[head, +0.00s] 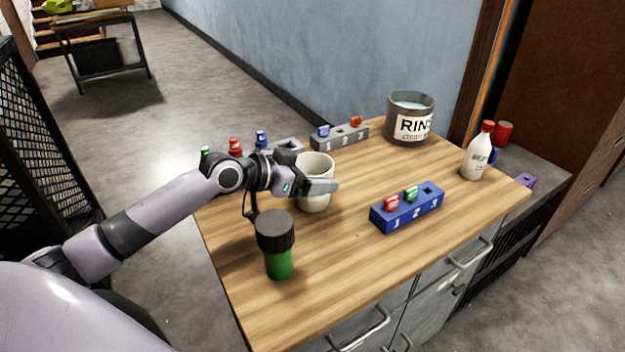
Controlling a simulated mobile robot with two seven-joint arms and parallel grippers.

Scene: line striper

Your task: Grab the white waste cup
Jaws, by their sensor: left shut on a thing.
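The white waste cup (316,169) stands upright on the wooden table, left of the middle. My left gripper (318,188) comes in from the left and is shut on the cup at its near side. The gripper and wrist cover part of the cup's left and front. The cup seems to rest on the table top. My right gripper is not in view.
A green jar with a black lid (276,246) stands close in front of my left wrist. A blue numbered block (407,208), a grey numbered block (340,137), a RINSE container (410,118) and a white bottle (478,152) stand on the table (340,270). The front middle is clear.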

